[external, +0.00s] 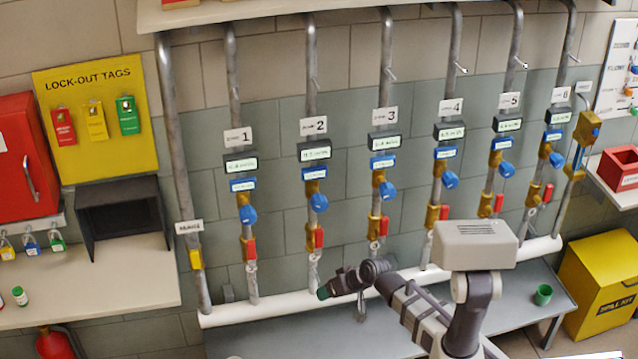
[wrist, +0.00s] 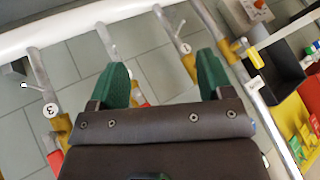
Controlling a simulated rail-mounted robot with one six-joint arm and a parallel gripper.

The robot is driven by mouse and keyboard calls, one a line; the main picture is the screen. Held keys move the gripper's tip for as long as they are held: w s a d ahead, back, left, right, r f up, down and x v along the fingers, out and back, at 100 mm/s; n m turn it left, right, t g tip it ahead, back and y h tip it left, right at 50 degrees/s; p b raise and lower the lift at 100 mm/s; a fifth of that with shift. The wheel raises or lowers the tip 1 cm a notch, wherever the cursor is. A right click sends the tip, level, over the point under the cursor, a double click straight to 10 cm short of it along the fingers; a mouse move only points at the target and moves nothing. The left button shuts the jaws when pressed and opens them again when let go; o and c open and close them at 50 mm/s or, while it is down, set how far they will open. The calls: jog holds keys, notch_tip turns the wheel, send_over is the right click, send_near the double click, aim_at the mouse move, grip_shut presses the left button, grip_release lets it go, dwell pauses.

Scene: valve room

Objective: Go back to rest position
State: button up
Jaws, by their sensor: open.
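My gripper (external: 324,292) is in front of the lower part of the pipe wall, over the white horizontal pipe (external: 275,308), between lines 2 and 3 in the picture. In the wrist view my gripper (wrist: 161,78) has its two green fingertips wide apart with nothing between them. My arm reaches left from the lower right of the external view. Whether the fingers touch a pipe cannot be told from the external view.
Several vertical pipes carry blue knobs (external: 319,203), red handles (external: 319,238) and yellow fittings. A bench (external: 275,343) runs below with a green cup (external: 543,294). A yellow bin (external: 603,270) stands right; a black box (external: 122,215) and lock-out board (external: 95,150) are left.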

jog(key=s+d+f+m+g+h, duration=0.1)
jog(key=d+f+m+g+h, duration=0.2)
jog(key=d, duration=1.5)
jog(key=s+d+f+m+h, duration=0.1)
jog(key=d+m+h, duration=0.25)
jog(key=d, duration=1.45)
notch_tip(320, 180, up, 19)
jog(key=p, duration=1.9)
jog(key=shift+d+h, duration=0.45)
jog(key=shift+r+n, duration=0.1)
jog(key=shift+n, duration=0.15)
